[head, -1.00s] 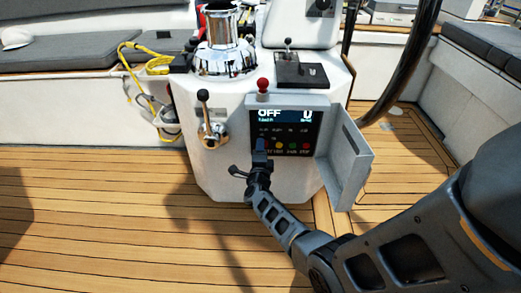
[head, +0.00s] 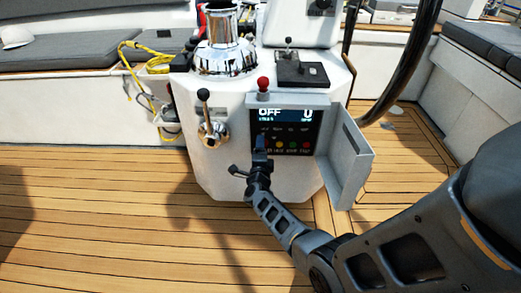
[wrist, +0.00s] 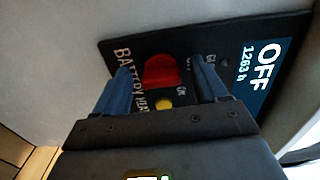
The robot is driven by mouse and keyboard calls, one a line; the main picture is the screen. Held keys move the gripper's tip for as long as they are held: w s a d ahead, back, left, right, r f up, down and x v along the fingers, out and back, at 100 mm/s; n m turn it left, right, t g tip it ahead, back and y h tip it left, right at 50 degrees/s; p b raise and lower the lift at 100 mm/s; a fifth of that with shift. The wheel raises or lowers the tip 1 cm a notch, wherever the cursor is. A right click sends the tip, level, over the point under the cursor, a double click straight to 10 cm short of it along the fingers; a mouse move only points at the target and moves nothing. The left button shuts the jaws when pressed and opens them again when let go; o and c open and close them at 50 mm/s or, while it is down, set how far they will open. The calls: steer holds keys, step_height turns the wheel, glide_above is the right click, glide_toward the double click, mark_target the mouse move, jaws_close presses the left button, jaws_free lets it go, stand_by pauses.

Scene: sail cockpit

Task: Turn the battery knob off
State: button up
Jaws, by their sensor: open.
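The red battery knob (wrist: 161,71) sits on a black panel (wrist: 115,47) in the wrist view, beside white lettering that starts with "BATTERY". My gripper (wrist: 160,80) is open, with one blue finger on each side of the knob. I cannot tell whether either finger touches it. In the head view my gripper (head: 261,150) is at the panel's lower left and hides the knob. The panel's display (head: 285,115) reads "OFF" and "0"; the wrist view also shows "1263 h" on it.
A yellow button (wrist: 163,103) is close to the knob, between the fingers. More coloured buttons line the panel's bottom. The grey box door (head: 346,165) stands open to the right. A throttle lever (head: 207,112) is on the left of the white pedestal (head: 190,155). Deck in front is clear.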

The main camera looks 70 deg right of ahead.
steer(key=p+v, duration=0.2)
steer(key=v, duration=0.5)
steer(key=shift+s+a, duration=0.15)
steer(key=shift+a, duration=0.2)
